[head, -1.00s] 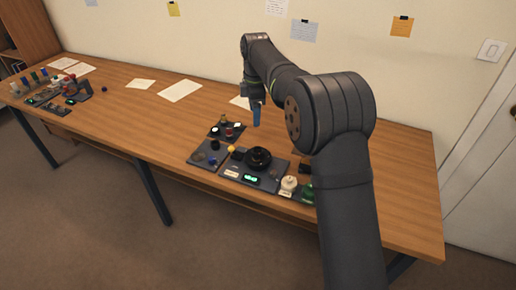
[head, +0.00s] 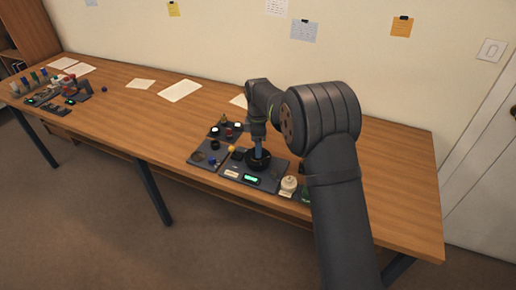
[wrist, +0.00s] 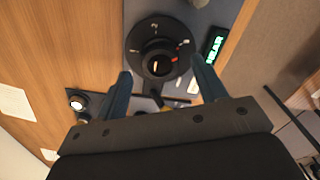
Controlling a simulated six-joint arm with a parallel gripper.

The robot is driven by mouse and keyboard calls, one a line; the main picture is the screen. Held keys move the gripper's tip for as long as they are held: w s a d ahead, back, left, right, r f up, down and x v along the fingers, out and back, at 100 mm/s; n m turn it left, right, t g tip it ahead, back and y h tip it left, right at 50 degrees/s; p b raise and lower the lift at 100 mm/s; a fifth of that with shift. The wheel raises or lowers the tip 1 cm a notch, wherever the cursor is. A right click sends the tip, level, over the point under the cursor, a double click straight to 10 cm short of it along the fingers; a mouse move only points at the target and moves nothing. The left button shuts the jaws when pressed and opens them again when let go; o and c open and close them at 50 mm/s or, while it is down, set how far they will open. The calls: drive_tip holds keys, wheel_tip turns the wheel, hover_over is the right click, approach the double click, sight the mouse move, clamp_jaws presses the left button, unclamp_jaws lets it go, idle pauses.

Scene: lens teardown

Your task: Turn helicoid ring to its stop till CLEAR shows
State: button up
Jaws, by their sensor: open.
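The black helicoid ring (head: 261,167) sits on a dark plate in the head view. In the wrist view the ring (wrist: 139,37) is a round black part with a raised hub and a small red mark. My gripper (head: 259,155) is down at the ring and hides part of it. In the wrist view my gripper (wrist: 161,68) is open, its blue fingers at either side of the ring's near edge; contact cannot be told. The display (head: 250,179) is lit green. In the wrist view the display (wrist: 214,48) shows letters ending in EAR, apparently CLEAR.
A cream knobbed part (head: 288,184) stands right of the display. A yellow ball (head: 231,149) and small parts on dark trays lie to the left. More parts are at the table's far left. The wooden table (head: 130,110) between is mostly bare.

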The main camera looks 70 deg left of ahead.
drive_tip(key=shift+f, duration=1.2)
drive_tip(key=c, duration=1)
